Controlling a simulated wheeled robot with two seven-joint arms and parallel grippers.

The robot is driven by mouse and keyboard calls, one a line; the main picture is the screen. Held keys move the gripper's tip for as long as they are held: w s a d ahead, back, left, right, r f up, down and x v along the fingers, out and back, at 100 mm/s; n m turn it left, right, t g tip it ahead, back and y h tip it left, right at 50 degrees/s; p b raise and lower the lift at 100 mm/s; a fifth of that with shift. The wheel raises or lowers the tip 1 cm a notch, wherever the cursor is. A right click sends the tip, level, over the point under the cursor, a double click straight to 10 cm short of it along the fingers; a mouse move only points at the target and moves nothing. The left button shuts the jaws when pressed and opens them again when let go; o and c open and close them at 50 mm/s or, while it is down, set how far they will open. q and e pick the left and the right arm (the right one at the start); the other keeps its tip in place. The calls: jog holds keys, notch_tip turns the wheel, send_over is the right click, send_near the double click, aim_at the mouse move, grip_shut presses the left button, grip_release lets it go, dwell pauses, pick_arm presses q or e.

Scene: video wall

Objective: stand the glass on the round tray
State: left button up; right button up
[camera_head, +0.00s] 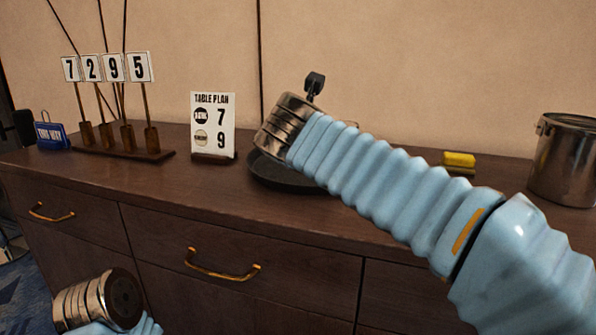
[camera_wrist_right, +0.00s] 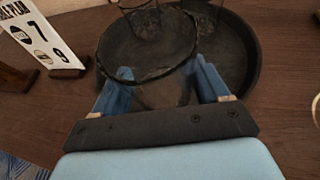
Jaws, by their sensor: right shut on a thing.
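The round tray (camera_head: 268,176) is dark and lies on the sideboard, partly hidden behind my right arm. It also shows in the right wrist view (camera_wrist_right: 248,62). My right gripper (camera_wrist_right: 165,85) is shut on a clear glass (camera_wrist_right: 150,74), with a blue finger on each side. The glass's dark round outline lies over the tray in that view. I cannot tell whether its base touches the tray. In the head view my right arm hides the gripper and most of the glass. My left wrist shows low at the left, but its gripper fingers are not visible.
More dark glass-like outlines show at the tray's far side (camera_wrist_right: 205,14). A table plan card (camera_head: 212,124) stands left of the tray, with number cards (camera_head: 105,68) beyond. A yellow block (camera_head: 459,160) and a metal pot (camera_head: 565,160) are at the right. The front left top is clear.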

jog(key=shift+w+a+f, duration=0.3)
jog(key=shift+a+f, duration=0.05)
jog(key=shift+f, duration=0.15)
jog(key=shift+w+a+f+b, duration=0.15)
jog(key=shift+f+b, duration=0.2)
jog(key=shift+f, duration=0.6)
jog(key=shift+w+a+f+b, duration=0.1)
jog(key=shift+f+b, duration=0.25)
jog(key=shift+f, duration=0.55)
jog(key=shift+f, duration=0.1)
jog(key=shift+f, duration=0.15)
jog(key=o, duration=1.3)
jog(key=shift+r, duration=0.2)
jog(key=shift+s+r, duration=0.1)
jog(key=shift+s, duration=0.15)
jog(key=v, duration=1.1)
jog(key=shift+s, duration=0.3)
